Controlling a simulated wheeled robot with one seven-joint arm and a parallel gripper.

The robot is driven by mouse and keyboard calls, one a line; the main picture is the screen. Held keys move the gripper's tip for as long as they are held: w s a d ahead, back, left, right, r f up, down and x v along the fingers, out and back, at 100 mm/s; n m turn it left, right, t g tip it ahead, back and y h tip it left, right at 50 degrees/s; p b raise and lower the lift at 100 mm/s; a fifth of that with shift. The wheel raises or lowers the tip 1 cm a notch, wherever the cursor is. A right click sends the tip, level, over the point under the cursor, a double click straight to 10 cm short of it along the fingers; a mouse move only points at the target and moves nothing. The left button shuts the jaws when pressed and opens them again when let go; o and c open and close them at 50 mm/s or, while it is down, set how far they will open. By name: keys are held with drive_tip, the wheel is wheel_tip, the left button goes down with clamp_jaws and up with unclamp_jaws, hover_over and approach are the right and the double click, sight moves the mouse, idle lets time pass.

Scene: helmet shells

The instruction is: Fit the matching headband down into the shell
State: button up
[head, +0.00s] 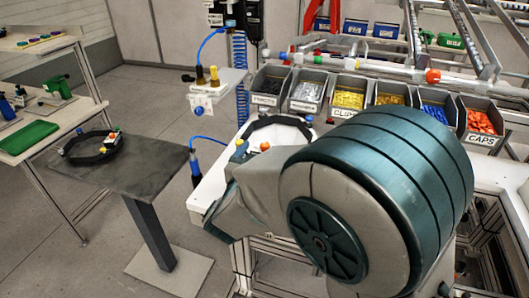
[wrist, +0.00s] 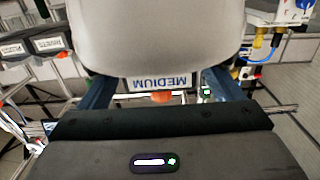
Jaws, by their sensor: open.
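A black headband (head: 92,147) lies on a grey stand at the left in the head view, with a blue, an orange and a light-coloured part on its band. A second black band (head: 281,122) shows partly on the white bench, behind my arm; I cannot tell its size. In the wrist view a pale grey rounded shell (wrist: 160,35) fills the top, with an upside-down MEDIUM label and an orange knob (wrist: 161,97) below it. My gripper (wrist: 158,84) is open, its blue fingers apart on either side of the label. The shell hides the fingertips. My arm hides the gripper in the head view.
A row of parts bins (head: 348,96) runs along the back of the white bench (head: 213,187). A hanging fixture with a blue coiled hose (head: 239,75) stands left of the bins. A side table with a green tray (head: 28,137) is at far left. Floor between stand and bench is clear.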

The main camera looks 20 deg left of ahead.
drive_tip(key=s+a+b, duration=0.1)
drive_tip(key=s+b, duration=0.1)
drive_tip(key=s, duration=1.1)
drive_tip(key=shift+s, duration=0.15)
